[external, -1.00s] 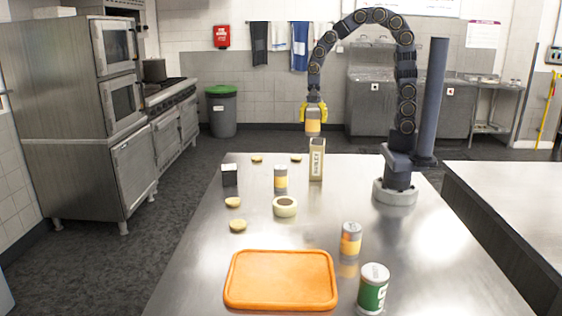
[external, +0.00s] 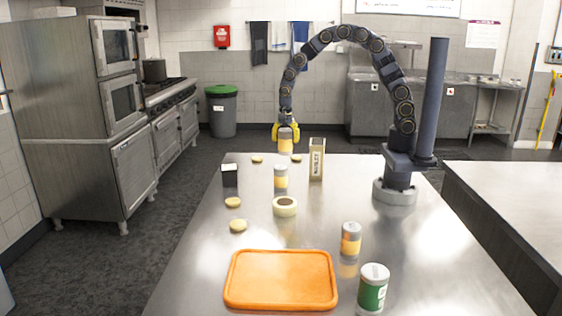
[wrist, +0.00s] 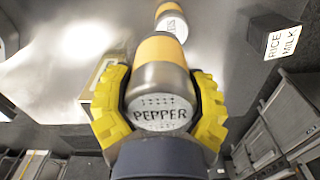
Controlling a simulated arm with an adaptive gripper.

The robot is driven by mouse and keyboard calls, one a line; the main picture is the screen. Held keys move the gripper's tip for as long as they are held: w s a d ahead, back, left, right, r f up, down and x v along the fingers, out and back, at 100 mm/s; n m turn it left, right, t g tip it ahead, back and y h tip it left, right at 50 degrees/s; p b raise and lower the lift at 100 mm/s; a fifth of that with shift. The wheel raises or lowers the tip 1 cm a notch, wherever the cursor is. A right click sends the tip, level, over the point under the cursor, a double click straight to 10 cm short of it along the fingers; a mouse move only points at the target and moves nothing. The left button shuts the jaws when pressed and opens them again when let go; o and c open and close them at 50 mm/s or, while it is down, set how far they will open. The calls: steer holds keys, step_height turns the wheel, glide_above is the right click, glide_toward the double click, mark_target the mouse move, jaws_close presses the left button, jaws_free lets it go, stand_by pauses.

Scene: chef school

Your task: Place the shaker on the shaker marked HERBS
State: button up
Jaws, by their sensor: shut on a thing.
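My gripper (external: 285,134), with yellow fingers, is shut on a shaker (external: 285,145) with a grey end and a yellow-orange band. In the wrist view the held shaker (wrist: 160,85) shows the word PEPPER on its near end. A similar shaker (external: 280,177) stands upright on the table, lower in the external picture and apart from the held one. It also shows in the wrist view (wrist: 172,22), with lettering too small to read. Another banded shaker (external: 351,239) stands nearer the camera; I cannot read its marking.
A tall carton (external: 317,160) stands right of the far shaker, and a small dark-sided box (external: 230,175) left. The wrist view shows a RICE MILK box (wrist: 272,35). A pale ring (external: 285,206), several round pieces, an orange board (external: 281,280) and a green can (external: 373,288) occupy the table.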

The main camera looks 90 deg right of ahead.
mark_target(281, 153)
steer(key=shift+w+d+f, duration=0.1)
steer(key=shift+w+f, duration=0.8)
steer(key=shift+f, duration=1.65)
steer(key=shift+f, duration=0.15)
steer(key=o, duration=1.2)
